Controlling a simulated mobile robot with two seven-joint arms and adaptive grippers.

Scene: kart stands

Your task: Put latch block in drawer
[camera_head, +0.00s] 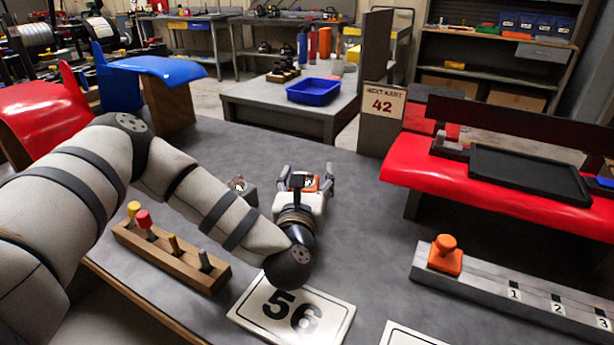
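My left gripper (306,177) reaches away from me over the grey table, its two fingers spread apart. A small orange and dark piece (311,184) shows between the fingers; I cannot tell whether it is a separate block. An orange block with a round knob (445,255) sits at the left end of a grey rail (480,284) marked 1, 2, 3, well right of the gripper. A small grey metal piece (240,187) is partly hidden behind my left arm. I cannot make out for certain which is the latch block or the drawer. My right gripper is not in view.
A wooden rack (190,268) with several coloured pegs stands near my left arm. A card reading 56 (292,312) lies in front. A red body panel (400,172) with a black tray (530,175) is at right. A blue bin (314,92) stands on a bench behind.

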